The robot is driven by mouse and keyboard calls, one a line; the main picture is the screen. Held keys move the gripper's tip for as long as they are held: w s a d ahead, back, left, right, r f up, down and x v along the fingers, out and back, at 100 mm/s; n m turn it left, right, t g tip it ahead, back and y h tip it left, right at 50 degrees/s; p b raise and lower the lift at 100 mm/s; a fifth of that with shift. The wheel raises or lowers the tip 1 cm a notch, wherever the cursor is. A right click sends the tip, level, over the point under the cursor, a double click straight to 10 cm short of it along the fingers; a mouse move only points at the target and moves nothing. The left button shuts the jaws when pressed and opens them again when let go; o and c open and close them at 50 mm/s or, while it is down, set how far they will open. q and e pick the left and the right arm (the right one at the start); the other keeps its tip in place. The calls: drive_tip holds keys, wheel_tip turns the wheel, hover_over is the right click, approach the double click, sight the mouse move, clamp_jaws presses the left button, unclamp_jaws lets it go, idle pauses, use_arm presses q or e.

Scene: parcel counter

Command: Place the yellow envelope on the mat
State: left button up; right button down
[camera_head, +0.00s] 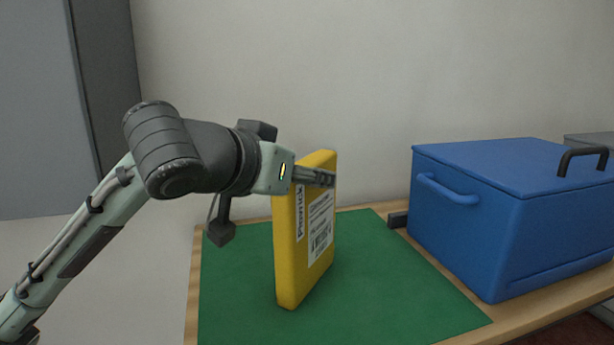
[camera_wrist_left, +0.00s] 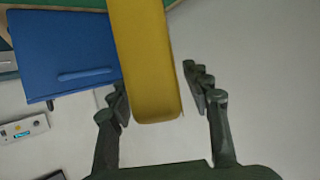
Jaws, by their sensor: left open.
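The yellow envelope (camera_head: 290,250) is a thick padded block with a white printed label on its face. It stands on end, close to upright, with its lower edge over the green mat (camera_head: 420,295). My left gripper (camera_head: 325,178) is at the upper part of the envelope. In the left wrist view the open fingers (camera_wrist_left: 156,85) are on either side of the envelope (camera_wrist_left: 150,60). A gap shows at the right finger; contact at the left finger is unclear. My right gripper is in neither view.
A blue lidded box (camera_head: 480,225) with handles stands on the wooden counter (camera_head: 520,325) to the right of the mat. A small dark block (camera_head: 398,220) lies beside it. The mat is bare around the envelope. A plain wall is behind.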

use_arm(q)
drive_tip(key=v, duration=1)
drive_tip(key=shift+s+a+b, duration=0.25)
drive_tip(key=shift+s+b, duration=0.1)
drive_tip(key=shift+b, duration=0.1)
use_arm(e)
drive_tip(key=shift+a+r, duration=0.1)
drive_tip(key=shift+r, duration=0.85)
